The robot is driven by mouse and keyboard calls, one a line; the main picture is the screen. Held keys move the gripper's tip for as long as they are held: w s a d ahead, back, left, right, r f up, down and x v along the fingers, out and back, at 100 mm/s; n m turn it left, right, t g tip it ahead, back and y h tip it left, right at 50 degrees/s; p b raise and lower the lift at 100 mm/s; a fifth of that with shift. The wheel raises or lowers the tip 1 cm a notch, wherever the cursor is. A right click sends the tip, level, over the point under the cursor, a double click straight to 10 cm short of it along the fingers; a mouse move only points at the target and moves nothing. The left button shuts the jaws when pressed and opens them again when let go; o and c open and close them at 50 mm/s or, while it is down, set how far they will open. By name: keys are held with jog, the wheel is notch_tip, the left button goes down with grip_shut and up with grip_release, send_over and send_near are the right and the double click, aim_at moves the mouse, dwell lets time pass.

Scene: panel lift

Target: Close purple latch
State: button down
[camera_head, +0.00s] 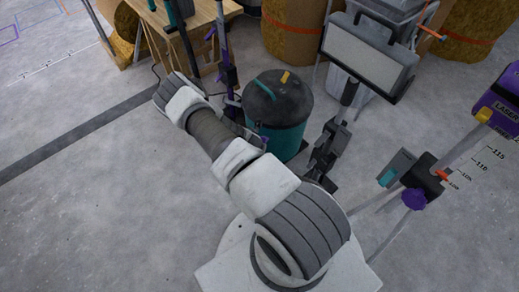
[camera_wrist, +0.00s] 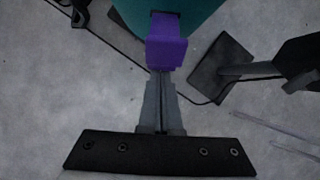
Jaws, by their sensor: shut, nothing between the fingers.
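The purple latch (camera_wrist: 167,42) hangs on the side of the teal canister (camera_wrist: 203,16) at the top of the wrist view. My gripper (camera_wrist: 162,76) is shut, with its two grey fingers together and nothing between them. Its tips are just below the latch's lower end in the picture; I cannot tell if they touch it. My arm hides the gripper there.
A floodlight (camera_head: 366,58) stands behind the canister on the right. A purple laser level on a tripod (camera_head: 501,101) is at the right edge. A wooden table (camera_head: 190,40) is at the back left. The concrete floor on the left is clear.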

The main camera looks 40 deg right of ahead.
aim_at(262, 138)
jog(key=shift+w+d+r+g+y+p, duration=0.15)
jog(key=shift+d+r+g+y+p, duration=0.15)
jog(key=shift+r+y, duration=0.2)
jog(key=shift+w+d+r+g+y+p, duration=0.15)
jog(key=shift+w+r+g+y+p, duration=0.15)
jog(key=shift+r+y, duration=0.2)
jog(key=shift+w+d+r+g+y+p, duration=0.1)
jog(key=shift+d+r+g+y+p, duration=0.15)
jog(key=shift+r+g+y, duration=0.2)
jog(key=shift+w+d+r, duration=0.35)
jog(key=shift+d+r, duration=0.15)
jog(key=shift+r, duration=0.25)
jog(key=shift+r+p, duration=0.35)
jog(key=shift+r, duration=0.45)
jog(key=shift+a+f, duration=0.1)
